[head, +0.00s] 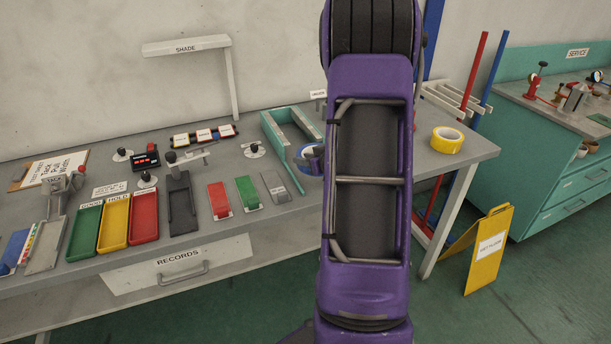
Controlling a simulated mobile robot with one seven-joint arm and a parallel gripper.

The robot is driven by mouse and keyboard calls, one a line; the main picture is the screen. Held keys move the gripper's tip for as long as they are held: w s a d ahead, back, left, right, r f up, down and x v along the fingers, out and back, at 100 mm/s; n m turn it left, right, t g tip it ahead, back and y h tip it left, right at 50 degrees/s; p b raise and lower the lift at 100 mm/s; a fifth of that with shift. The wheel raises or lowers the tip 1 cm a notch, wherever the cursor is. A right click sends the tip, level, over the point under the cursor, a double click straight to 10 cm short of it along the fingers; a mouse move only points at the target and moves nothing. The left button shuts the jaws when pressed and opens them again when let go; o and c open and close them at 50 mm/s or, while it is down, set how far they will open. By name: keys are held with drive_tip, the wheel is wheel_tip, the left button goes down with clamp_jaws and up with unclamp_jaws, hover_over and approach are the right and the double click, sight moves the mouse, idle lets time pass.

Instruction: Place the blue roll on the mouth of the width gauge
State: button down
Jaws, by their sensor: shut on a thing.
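A blue roll (305,166) shows just left of my purple arm, and the arm hides its right part. It is at the near right end of a teal U-shaped frame (272,132), which looks like the width gauge and lies on the grey bench with its open end toward the front. I cannot tell whether the roll touches the frame or is held above the bench. My arm runs upright through the middle of the view. My gripper is hidden behind it, so its fingers and any grip on the roll do not show.
A yellow roll (447,139) lies on the bench right of my arm. Left of the frame are a grey block (275,186), a green block (247,192), a red block (219,199) and coloured trays (115,221). A yellow floor sign (487,249) stands right of the bench.

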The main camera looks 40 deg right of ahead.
sight(305, 171)
drive_tip(key=shift+f+b, duration=0.35)
drive_tip(key=shift+f, duration=1.8)
drive_tip(key=shift+f, duration=0.25)
drive_tip(key=c, duration=0.6)
unclamp_jaws()
drive_tip(key=shift+r, duration=0.1)
drive_tip(key=shift+c, duration=0.2)
drive_tip(key=shift+r, duration=0.1)
drive_tip(key=shift+s+r, duration=0.1)
drive_tip(key=shift+r, duration=0.05)
drive_tip(key=p+v, duration=0.1)
drive_tip(key=v, duration=1)
drive_tip(key=shift+s, duration=0.35)
